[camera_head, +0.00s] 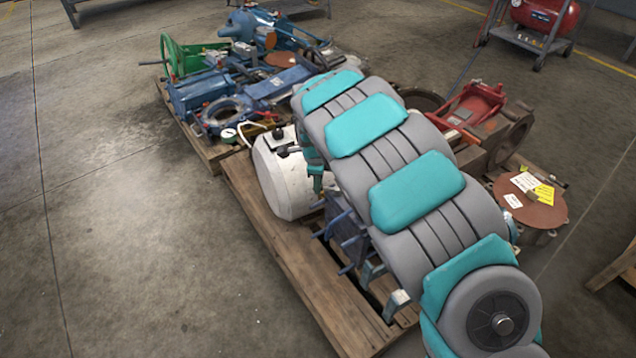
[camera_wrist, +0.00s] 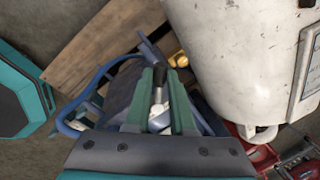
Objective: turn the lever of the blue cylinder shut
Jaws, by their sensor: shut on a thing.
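My gripper (camera_wrist: 160,88) shows in the wrist view with its two green fingers close together. They are shut on a small lever (camera_wrist: 158,94) with a dark end and a silvery stem, which stands between them. Blue metalwork (camera_wrist: 122,95) with curved blue bars lies behind and left of the fingers. It seems to belong to the blue cylinder, but its full shape is hidden by my gripper. In the head view, a blue body (camera_head: 345,225) shows partly beside my arm on the wooden pallet. My arm covers most of the gripper and the lever there.
A white tank (camera_head: 285,175) stands close beside the blue body and fills the right of the wrist view (camera_wrist: 235,55). A pallet of blue and green machine parts (camera_head: 250,88) lies behind. Red parts (camera_head: 470,108) lie right of my arm. The floor at left is clear.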

